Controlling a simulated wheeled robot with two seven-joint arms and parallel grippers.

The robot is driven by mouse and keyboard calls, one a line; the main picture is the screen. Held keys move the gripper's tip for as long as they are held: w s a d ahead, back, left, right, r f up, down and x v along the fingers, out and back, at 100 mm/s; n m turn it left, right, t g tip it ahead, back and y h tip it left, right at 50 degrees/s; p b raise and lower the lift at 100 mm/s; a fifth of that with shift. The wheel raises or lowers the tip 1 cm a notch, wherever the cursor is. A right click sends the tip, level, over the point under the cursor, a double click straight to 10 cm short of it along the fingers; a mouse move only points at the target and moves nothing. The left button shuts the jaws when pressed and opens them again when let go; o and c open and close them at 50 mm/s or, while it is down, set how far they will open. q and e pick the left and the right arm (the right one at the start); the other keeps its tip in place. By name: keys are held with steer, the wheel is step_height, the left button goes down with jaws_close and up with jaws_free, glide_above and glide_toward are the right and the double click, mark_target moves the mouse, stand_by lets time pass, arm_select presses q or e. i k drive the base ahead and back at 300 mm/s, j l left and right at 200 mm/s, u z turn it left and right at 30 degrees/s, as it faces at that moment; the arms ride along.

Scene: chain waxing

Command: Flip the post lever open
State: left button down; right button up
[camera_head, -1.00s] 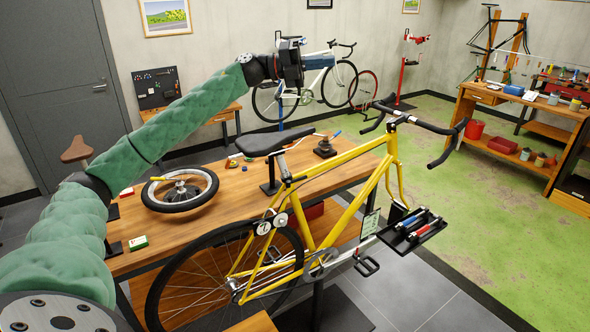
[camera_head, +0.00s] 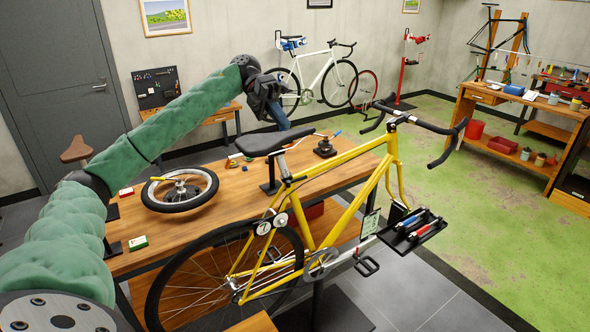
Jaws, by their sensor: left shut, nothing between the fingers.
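My left gripper (camera_head: 281,122) points downward with its dark wrist above it and its blue end just above and behind the black saddle (camera_head: 268,142). It is shut and empty. The yellow bicycle (camera_head: 335,207) stands in front of the wooden bench (camera_head: 232,190), with its seat post region (camera_head: 287,172) below the saddle. A lever on a post is too small for me to tell apart here. A thin rod with a blue end (camera_head: 337,133) shows right of the saddle. My right gripper is not in view.
A black device (camera_head: 325,149) stands right of the saddle. A tool tray (camera_head: 414,235) sits at the bicycle's front right. Green floor at right is open.

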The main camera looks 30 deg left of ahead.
mark_target(289, 183)
steer(key=i+j, duration=0.8)
